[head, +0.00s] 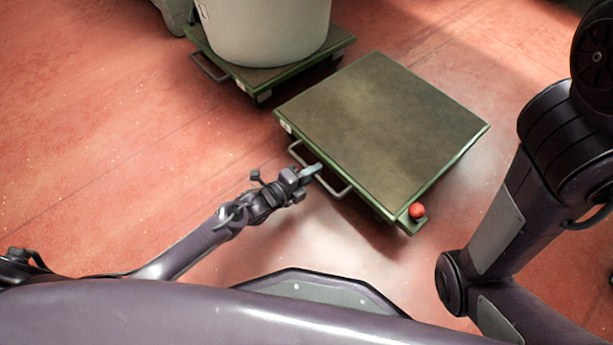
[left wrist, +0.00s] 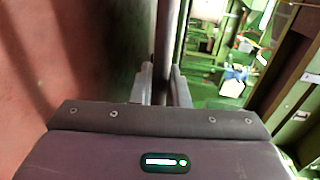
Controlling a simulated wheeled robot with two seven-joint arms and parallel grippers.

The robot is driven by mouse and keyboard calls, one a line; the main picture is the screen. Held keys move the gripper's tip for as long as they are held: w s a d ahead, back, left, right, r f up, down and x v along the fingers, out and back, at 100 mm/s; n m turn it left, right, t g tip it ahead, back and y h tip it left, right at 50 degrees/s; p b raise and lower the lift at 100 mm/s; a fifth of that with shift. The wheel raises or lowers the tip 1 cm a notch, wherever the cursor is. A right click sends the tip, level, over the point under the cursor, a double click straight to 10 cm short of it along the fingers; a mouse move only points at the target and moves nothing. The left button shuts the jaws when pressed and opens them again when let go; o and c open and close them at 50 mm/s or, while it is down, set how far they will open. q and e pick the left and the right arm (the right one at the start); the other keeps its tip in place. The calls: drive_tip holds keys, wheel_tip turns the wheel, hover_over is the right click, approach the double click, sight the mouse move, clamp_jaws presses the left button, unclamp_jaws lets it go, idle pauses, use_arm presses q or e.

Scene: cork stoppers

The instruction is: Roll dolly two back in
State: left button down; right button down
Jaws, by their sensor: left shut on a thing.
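A low dolly with a flat olive-green top (head: 385,125) stands on the red floor in front of me, its top bare. A grey bar handle (head: 340,190) runs along its near left side. My left gripper (head: 313,171) is shut on this handle. In the left wrist view the two fingers (left wrist: 162,88) close around the upright-looking bar. A red ball-like knob (head: 416,211) sits on a small ledge at the dolly's near right corner. Any number on the dolly is too small to read. My right gripper is out of view; only its arm shows at the right.
A second green dolly (head: 342,42) stands behind to the left, close to the first, carrying a large pale tub (head: 265,30). Its own handle (head: 208,68) faces left. The red floor (head: 110,130) is clear at the left.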

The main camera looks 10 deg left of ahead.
use_arm(q)
drive_tip(key=shift+w+d+r, duration=0.1)
drive_tip(key=shift+w, duration=0.1)
drive_tip(key=c, duration=1.5)
unclamp_jaws()
drive_tip(key=shift+d, duration=0.15)
drive_tip(key=shift+s+a+p, duration=0.25)
drive_tip(key=shift+p, duration=0.05)
drive_tip(key=p+v, duration=0.4)
drive_tip(key=v, duration=0.3)
